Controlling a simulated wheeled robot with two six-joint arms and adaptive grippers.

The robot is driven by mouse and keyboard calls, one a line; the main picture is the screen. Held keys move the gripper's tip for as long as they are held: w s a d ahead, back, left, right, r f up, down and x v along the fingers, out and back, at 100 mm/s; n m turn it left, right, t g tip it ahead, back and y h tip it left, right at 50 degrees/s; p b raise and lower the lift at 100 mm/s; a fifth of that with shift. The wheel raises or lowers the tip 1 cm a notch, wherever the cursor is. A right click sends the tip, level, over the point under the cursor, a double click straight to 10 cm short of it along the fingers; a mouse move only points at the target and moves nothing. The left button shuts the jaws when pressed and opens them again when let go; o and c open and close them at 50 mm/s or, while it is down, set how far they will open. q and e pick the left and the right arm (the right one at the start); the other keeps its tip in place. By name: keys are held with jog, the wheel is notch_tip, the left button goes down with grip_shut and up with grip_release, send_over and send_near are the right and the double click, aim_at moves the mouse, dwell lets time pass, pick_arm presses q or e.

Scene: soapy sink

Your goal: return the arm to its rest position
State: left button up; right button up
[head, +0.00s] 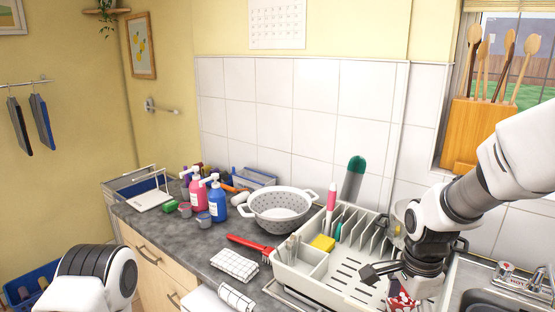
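My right arm comes in from the right, and its dark gripper (384,272) is over the right part of the pale dish rack (285,274). One dark finger juts out to the left; the other cannot be made out clearly. A red and white patterned thing (402,300) shows just below the gripper; I cannot tell whether they touch. My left arm shows only as a rounded dark and white link at the lower left. Its gripper is outside the picture.
The rack holds a yellow sponge (322,243) and a pink bottle (331,196). A white colander (281,208), a blue bottle (217,203), a red brush (250,246) and a checked cloth (234,264) are on the grey counter. The sink (485,290) is at right.

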jog(key=s+d+f+n+g+b, duration=0.15)
jog(key=s+f+n, duration=0.35)
jog(key=s+f, duration=1.15)
jog(key=s+a+f+n+g+b, duration=0.1)
jog(key=s+f+n+g+b, duration=0.2)
jog(key=s+f, duration=1.3)
jog(key=w+f+n+t+p, duration=0.1)
jog(key=w+f+n+t, duration=0.1)
jog(key=w+n+t, duration=0.2)
jog(key=w+n, duration=0.3)
jog(key=w, duration=0.1)
jog(key=shift+w+d+f, duration=0.15)
jog(key=shift+d+f, duration=0.15)
jog(key=shift+f, duration=0.05)
